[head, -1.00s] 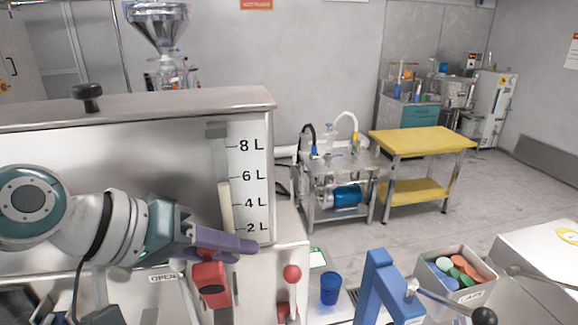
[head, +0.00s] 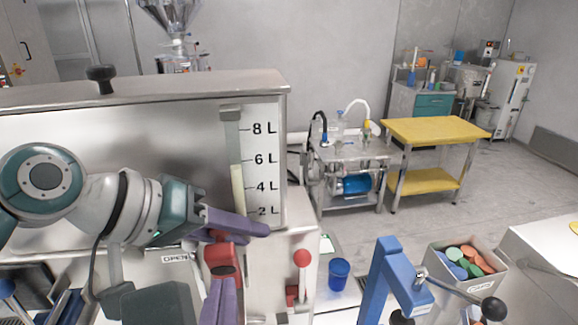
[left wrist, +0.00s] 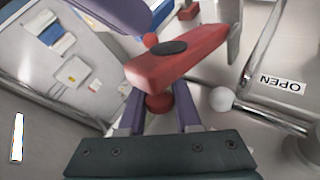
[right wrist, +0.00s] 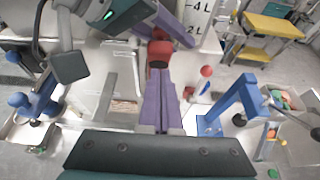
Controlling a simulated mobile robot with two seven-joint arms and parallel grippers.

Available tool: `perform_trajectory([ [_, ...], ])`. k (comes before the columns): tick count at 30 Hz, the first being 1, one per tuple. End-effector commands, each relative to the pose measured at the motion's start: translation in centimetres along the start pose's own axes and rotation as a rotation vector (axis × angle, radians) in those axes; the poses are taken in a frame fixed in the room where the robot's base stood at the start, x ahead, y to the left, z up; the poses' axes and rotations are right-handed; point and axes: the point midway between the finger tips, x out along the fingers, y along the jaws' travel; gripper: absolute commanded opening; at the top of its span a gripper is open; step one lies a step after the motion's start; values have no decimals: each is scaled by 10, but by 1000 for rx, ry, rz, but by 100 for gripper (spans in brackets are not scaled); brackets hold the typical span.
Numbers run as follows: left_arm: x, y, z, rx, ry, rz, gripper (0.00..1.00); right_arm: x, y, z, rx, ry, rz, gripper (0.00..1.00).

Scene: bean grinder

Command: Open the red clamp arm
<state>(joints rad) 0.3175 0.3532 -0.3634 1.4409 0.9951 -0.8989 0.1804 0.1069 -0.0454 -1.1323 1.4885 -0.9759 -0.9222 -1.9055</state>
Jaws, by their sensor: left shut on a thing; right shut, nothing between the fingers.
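The red clamp arm (head: 222,257) is in front of the steel tank, below the litre scale. My left gripper (head: 238,224), with purple fingers, is shut on it from above. In the left wrist view the red clamp arm (left wrist: 178,60), with a dark round spot, lies across the fingers (left wrist: 160,108). My right gripper (head: 220,285) points up from below, close under the clamp arm. In the right wrist view its fingers (right wrist: 160,75) are together and empty, just below the red clamp arm (right wrist: 160,52). Whether they touch it I cannot tell.
A red ball knob (head: 302,258) on a lever stands right of the clamp. A blue cup (head: 339,272), a blue press (head: 385,270) and a caps box (head: 492,262) are further right. An OPEN label (head: 175,258) is on the left.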

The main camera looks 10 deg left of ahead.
Motion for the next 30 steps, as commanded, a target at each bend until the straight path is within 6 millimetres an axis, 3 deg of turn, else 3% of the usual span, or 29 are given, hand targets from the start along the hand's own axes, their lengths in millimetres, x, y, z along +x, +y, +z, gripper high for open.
perform_trajectory([
  [27,1,-3,6,0,-15,-7,0,20,-1,25,0,-7,-1,0],
  [28,1,-3,6,0,-16,-7,34,20,-1,25,1,-8,-2,0],
  [30,1,-3,6,-1,-16,-6,42,20,-1,25,1,-9,-2,0],
])
